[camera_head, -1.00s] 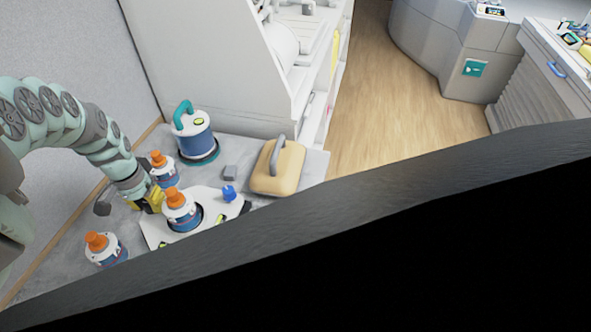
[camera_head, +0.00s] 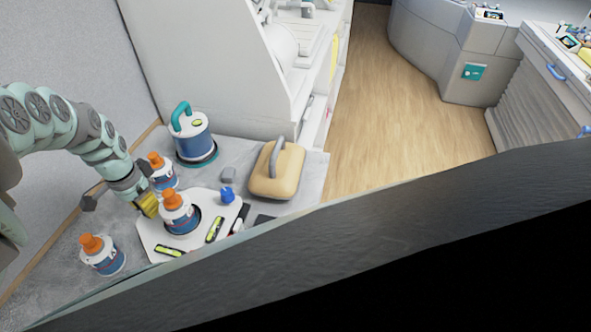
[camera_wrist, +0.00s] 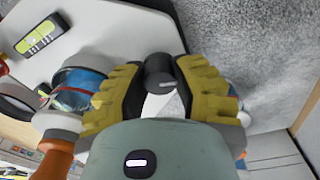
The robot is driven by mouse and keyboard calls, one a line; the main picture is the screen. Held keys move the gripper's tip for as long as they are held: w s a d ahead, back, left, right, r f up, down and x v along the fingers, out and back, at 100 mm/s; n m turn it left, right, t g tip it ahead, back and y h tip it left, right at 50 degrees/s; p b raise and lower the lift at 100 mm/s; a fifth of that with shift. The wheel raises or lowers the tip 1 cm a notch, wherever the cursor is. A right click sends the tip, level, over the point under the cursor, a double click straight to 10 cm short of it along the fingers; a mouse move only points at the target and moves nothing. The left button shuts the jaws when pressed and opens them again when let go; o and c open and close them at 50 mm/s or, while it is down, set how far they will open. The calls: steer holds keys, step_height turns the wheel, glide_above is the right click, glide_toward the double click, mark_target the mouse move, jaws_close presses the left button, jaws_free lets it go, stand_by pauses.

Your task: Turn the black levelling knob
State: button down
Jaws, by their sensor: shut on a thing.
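The black levelling knob (camera_wrist: 160,72) shows in the wrist view between the yellow fingers of my gripper (camera_wrist: 158,82), at the edge of the white plate (camera_wrist: 118,32). The fingers are closed on it from both sides. In the head view my gripper (camera_head: 150,205) is low at the left edge of the white plate (camera_head: 150,238), and the knob between its fingers is hidden there. A blue knob (camera_head: 228,195) stands at the plate's far right corner.
An orange-capped bottle (camera_head: 179,213) stands in the plate. Others stand behind it (camera_head: 162,171) and at the left (camera_head: 103,255). A blue canister (camera_head: 193,138) and a tan block with a handle (camera_head: 275,170) stand farther back. A dark edge covers the foreground.

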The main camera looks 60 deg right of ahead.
steer(key=shift+w, duration=0.15)
steer(key=c, duration=0.7)
jaws_free()
steer(key=r, duration=0.6)
steer(key=shift+w+a+r, duration=0.1)
steer(key=shift+a+r, duration=0.15)
steer(key=shift+r, duration=0.5)
